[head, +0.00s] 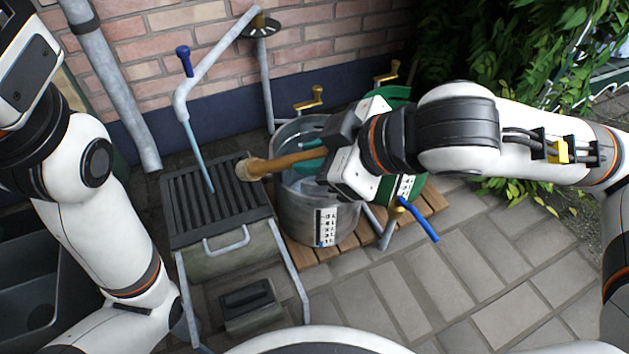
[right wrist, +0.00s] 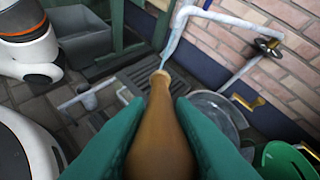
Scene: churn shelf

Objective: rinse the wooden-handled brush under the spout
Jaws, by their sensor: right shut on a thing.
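My right gripper (head: 308,160) is shut on the wooden-handled brush (head: 285,162), with its green fingers on both sides of the handle in the right wrist view (right wrist: 157,110). The brush lies nearly level above the grate's right edge, its pale round end (head: 248,169) pointing left. The bent grey spout (head: 184,98) has a blue lever on top. A thin water stream (head: 198,158) falls from it onto the slatted grate (head: 190,205). In the head view the brush end is right of the stream, apart from it. The brush's bristles cannot be made out. My left gripper's fingers are out of view.
A metal churn (head: 305,212) stands under the right gripper on a wooden slatted shelf (head: 345,238). A green churn (head: 385,190) with a blue lever stands beside it. A brick wall (head: 330,40) and downpipe (head: 112,85) are behind. Paving at the front right is clear.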

